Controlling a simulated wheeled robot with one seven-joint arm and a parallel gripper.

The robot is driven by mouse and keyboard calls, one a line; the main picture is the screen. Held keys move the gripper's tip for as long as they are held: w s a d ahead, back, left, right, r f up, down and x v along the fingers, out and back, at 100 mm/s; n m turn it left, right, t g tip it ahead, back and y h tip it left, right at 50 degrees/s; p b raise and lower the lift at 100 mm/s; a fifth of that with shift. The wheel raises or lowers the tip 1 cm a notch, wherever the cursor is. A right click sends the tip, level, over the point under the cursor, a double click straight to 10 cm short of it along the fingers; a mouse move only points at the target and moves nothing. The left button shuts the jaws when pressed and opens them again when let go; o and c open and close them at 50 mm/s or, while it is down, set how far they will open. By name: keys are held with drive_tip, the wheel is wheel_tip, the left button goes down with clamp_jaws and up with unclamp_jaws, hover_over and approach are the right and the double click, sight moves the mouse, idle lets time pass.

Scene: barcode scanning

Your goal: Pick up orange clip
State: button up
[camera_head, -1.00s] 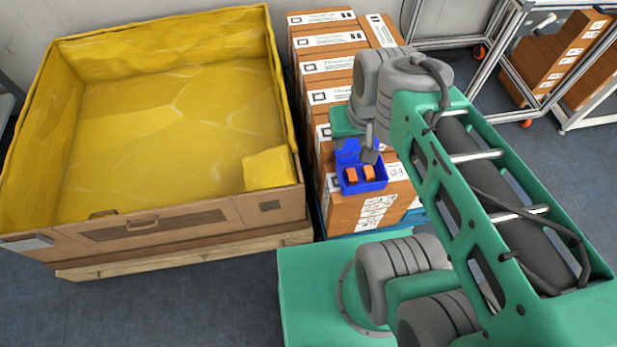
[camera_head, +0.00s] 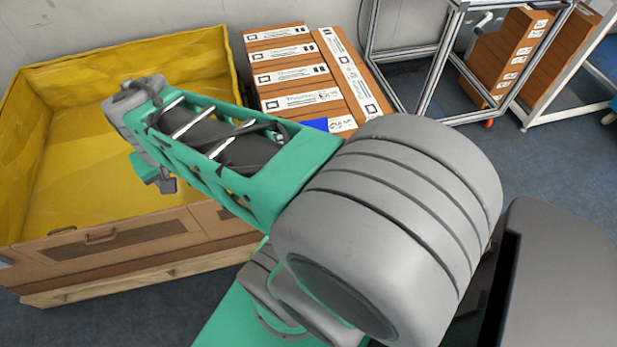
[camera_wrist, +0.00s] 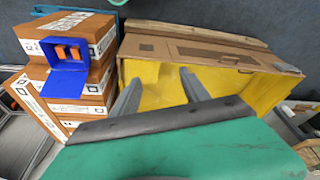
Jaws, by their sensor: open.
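Two orange clips, one (camera_wrist: 60,51) beside the other (camera_wrist: 75,52), sit in a small blue bin (camera_wrist: 66,84) at the left of the wrist view. The bin rests on stacked brown cartons. In the head view only a blue corner of the bin (camera_head: 318,124) shows past my arm, and the clips are hidden. My gripper (camera_wrist: 160,77) is open, with nothing visible between its fingers. It is over the yellow-lined box, apart from the bin and clips, which lie to its left in the wrist view.
The large cardboard box with yellow lining (camera_head: 40,130) stands on a wooden pallet (camera_head: 130,277) at the left. The labelled brown cartons (camera_head: 290,75) stand beside it. A metal frame (camera_head: 437,70) and a rack with more cartons stand at the back right. Floor shows at the right.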

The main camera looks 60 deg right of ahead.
drive_tip(key=s+d+f+m+g+h+b, duration=0.1)
drive_tip(key=s+d+f+m+g+b, duration=0.3)
drive_tip(key=d+f+m, duration=0.7)
drive_tip(key=s+d+f+m+h+b, duration=0.1)
drive_tip(key=d+f+m+b, duration=0.45)
drive_tip(key=d+f, duration=0.75)
drive_tip(key=s+d+f+m+b, duration=0.1)
drive_tip(key=s+d+f+m, duration=0.1)
drive_tip(key=s+d+f, duration=0.1)
drive_tip(key=s+d+f+m+g+b, duration=0.1)
drive_tip(key=s+d+f, duration=0.2)
drive_tip(key=d, duration=0.2)
drive_tip(key=s+d+f+m+g+b, duration=0.1)
drive_tip(key=s+d+f+m+b, duration=0.1)
drive_tip(key=s+d+f, duration=0.1)
drive_tip(key=shift+s+d+f+m, duration=0.1)
drive_tip(key=shift+s+d+m, duration=0.25)
drive_tip(key=shift+s+d, duration=0.15)
drive_tip(key=shift+c, duration=0.4)
drive_tip(key=c, duration=1)
